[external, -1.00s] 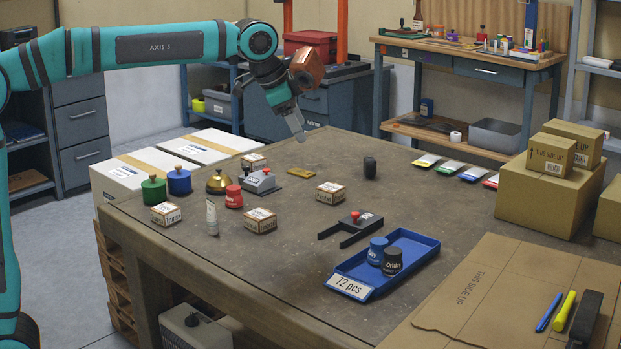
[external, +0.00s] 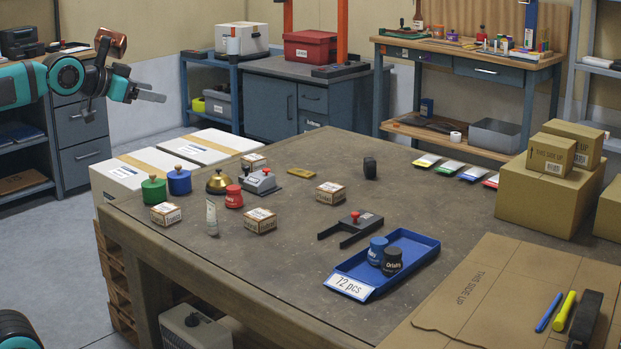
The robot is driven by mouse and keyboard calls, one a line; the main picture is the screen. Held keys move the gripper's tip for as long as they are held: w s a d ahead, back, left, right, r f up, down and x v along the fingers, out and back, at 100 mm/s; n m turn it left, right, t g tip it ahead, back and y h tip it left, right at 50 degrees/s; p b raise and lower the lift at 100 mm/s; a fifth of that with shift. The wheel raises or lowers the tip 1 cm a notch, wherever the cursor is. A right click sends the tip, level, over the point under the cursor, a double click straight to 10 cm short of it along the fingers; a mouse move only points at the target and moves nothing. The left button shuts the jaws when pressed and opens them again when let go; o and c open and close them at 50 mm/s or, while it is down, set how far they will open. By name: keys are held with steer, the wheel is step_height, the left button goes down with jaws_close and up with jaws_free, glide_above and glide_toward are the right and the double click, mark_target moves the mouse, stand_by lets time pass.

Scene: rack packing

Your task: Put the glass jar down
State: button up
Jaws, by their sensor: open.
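My gripper (external: 152,92) is open and empty at the upper left, pointing right. It is in the air, beyond the table's left end and clear of everything on the table. I cannot make out a clear glass jar. A small blue jar (external: 377,250) and a black labelled jar (external: 391,262) stand upright side by side in the blue tray (external: 410,246) marked "72 pcs". A red jar (external: 234,197) stands at the table's left side. A small dark round object (external: 370,168) is near the back.
The worktable (external: 290,240) also holds a green weight (external: 154,190), a blue weight (external: 180,182), a brass bell (external: 219,182), several small boxes and a black fork-shaped tool (external: 350,230). Cardboard boxes (external: 545,195) stand at the right.

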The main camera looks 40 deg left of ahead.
steer(key=s+a+f+n+t+y, duration=0.1)
steer(key=s+a, duration=0.4)
steer(key=s, duration=0.6)
steer(key=f+n+t, duration=0.1)
steer(key=t, duration=0.1)
steer(key=shift+s+a+f+n+t+y, duration=0.15)
steer(key=shift+s+a+n+t+y, duration=0.15)
steer(key=shift+n+t, duration=0.1)
stand_by(4.9)
steer(key=o, duration=0.6)
steer(key=shift+w+d+f, duration=0.1)
steer(key=shift+w+d, duration=0.05)
steer(key=shift+w, duration=0.05)
steer(key=shift+c, duration=0.2)
steer(key=shift+o, duration=1.3)
steer(key=w+d+f+g+h, duration=0.1)
steer(key=w+d+f+g, duration=0.3)
steer(key=w+d+f, duration=0.2)
steer(key=shift+w+d+m+g+h, duration=0.3)
steer(key=shift+w+d+m+h, duration=0.1)
steer(key=shift+d, duration=0.15)
steer(key=w+d+f+g+y, duration=0.1)
steer(key=w+d+f+g, duration=0.3)
steer(key=d+f, duration=0.45)
steer(key=x, duration=0.9)
steer(key=shift+w+d, duration=0.25)
steer(key=shift+w, duration=0.3)
